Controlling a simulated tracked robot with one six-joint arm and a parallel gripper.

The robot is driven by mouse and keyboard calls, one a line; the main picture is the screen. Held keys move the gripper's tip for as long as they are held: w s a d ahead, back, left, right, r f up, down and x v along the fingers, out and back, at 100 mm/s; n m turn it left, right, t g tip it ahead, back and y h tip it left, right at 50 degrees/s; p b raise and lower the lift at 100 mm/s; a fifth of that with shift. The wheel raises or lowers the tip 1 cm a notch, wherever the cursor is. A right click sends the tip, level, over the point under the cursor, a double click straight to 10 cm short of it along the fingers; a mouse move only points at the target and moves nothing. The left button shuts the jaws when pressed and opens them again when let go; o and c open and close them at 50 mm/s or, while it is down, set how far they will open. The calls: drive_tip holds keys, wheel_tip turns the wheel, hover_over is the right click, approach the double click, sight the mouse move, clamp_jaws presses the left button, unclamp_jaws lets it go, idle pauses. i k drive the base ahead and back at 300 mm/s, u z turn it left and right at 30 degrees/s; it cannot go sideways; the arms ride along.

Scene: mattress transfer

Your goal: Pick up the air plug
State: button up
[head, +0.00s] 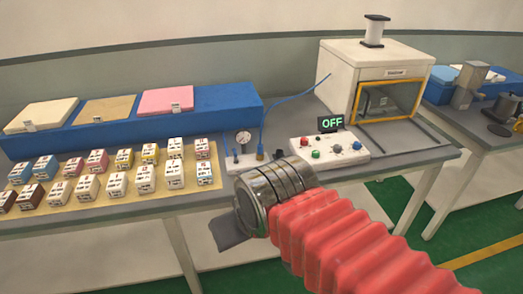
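My arm, with a red ribbed sleeve and metal rings, reaches in from the lower right. My gripper (228,232) shows only as a grey flat piece past the rings, at the front edge of the bench; its fingers and any gap between them cannot be made out. Behind it on the bench is a white air unit with a round gauge (243,137).
A control panel (330,147) with coloured buttons and an "OFF" display (331,122) stands right of the fitting. A white box (345,70) with a yellow-framed door is behind. Several small labelled blocks sit on a tan mat (110,200) at left, before a blue stand (215,105).

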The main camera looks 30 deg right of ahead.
sight(260, 146)
drive_tip(key=u, duration=0.05)
drive_tip(key=i, duration=1)
drive_tip(key=z, duration=0.05)
